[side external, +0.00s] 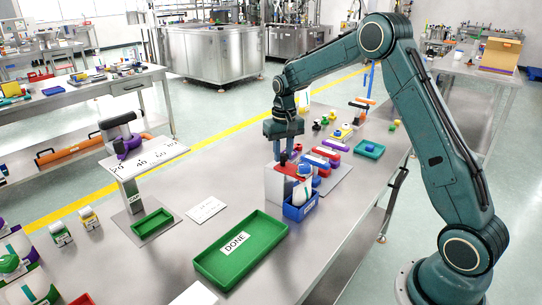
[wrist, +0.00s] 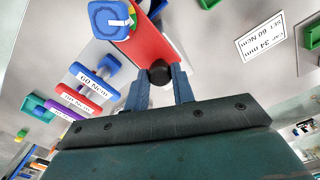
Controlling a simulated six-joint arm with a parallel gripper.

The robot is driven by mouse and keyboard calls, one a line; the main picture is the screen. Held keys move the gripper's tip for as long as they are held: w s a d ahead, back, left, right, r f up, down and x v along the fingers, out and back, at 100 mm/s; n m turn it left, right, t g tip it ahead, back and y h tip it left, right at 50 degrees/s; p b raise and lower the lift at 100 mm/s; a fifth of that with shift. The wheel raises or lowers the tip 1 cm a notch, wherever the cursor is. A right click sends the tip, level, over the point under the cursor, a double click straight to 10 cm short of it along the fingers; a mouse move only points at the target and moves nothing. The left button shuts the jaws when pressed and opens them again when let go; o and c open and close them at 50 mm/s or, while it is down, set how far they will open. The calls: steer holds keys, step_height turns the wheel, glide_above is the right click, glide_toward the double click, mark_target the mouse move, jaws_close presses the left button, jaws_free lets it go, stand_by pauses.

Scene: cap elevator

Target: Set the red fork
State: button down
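A red piece (wrist: 139,45) that looks like the red fork shows just beyond my fingers in the wrist view. A round black knob (wrist: 159,73) is at its near end. In the side view the red piece (side external: 288,169) is on top of a grey box (side external: 278,186), partly hidden. My gripper (wrist: 160,80) points down at the box, with one blue finger on each side of the knob. It also shows in the side view (side external: 283,154). The fingers are apart by about the knob's width. I cannot tell whether they touch it.
A blue bin (side external: 299,211) with a white bottle stands against the box's front. Several coloured labelled bars (wrist: 88,88) lie beside the box. A green DONE tray (side external: 240,248) is at the front, and a label stand (side external: 134,196) is at left.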

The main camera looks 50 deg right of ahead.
steer(key=shift+w, duration=2.45)
steer(key=c, duration=1.2)
jaws_free()
steer(key=shift+o, duration=0.2)
steer(key=shift+r, duration=0.15)
step_height(320, 180, up, 14)
steer(key=shift+f, duration=0.2)
steer(key=shift+s+r, duration=0.1)
